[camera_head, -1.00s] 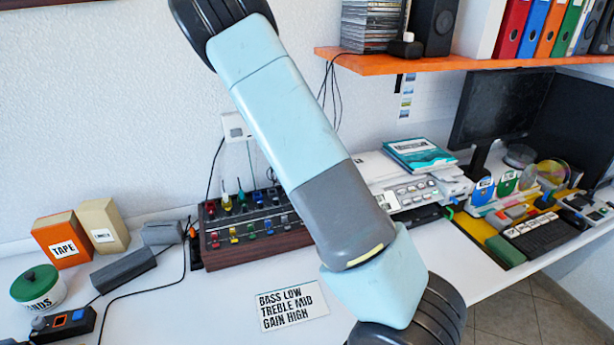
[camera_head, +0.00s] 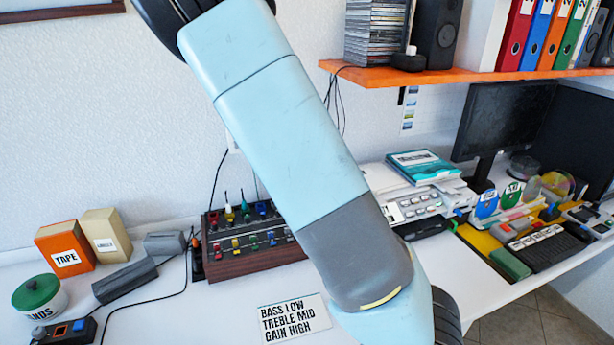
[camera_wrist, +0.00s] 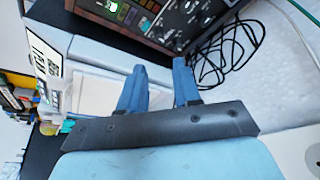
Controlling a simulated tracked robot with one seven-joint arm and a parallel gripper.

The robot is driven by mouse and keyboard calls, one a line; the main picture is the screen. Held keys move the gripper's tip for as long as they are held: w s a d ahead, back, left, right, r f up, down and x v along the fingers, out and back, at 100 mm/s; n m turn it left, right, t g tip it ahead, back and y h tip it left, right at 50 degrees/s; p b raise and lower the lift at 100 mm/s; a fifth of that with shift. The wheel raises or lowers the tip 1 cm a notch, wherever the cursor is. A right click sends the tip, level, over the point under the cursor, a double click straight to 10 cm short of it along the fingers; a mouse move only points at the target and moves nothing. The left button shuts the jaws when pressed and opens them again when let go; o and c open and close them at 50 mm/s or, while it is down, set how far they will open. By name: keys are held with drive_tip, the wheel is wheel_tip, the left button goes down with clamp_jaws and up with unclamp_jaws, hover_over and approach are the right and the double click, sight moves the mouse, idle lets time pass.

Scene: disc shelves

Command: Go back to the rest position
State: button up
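My gripper (camera_wrist: 161,78) shows in the wrist view with its two blue fingers apart and nothing between them. In that view it hangs in front of a pale, flat-topped device, and no contact is visible. In the head view my light blue and grey arm crosses the middle from upper left to lower right. The gripper itself is out of that view.
The white desk holds a mixer (camera_head: 245,232), a text card (camera_head: 293,318), an orange tape box (camera_head: 64,248), a green-lidded pot (camera_head: 38,295) and a keyboard (camera_head: 546,245). An orange shelf (camera_head: 470,74) overhangs at upper right. Loose black cables (camera_wrist: 228,50) lie beyond the gripper.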

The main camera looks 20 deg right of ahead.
drive_tip(key=shift+s+a+r, duration=0.15)
drive_tip(key=shift+r, duration=0.3)
idle(0.3)
drive_tip(key=s+a+r+n+y, duration=0.1)
drive_tip(key=s+r+n, duration=0.2)
drive_tip(key=s+r, duration=0.4)
drive_tip(key=s+a+r+n+t+y, duration=0.1)
drive_tip(key=s+r+n, duration=0.2)
drive_tip(key=s+r, duration=0.4)
drive_tip(key=s+a+r+n+t+y, duration=0.1)
drive_tip(key=s+r+n, duration=0.2)
drive_tip(key=s, duration=1.4)
wheel_tip(320, 180, up, 4)
drive_tip(key=shift+a+r, duration=0.2)
drive_tip(key=shift+a, duration=0.15)
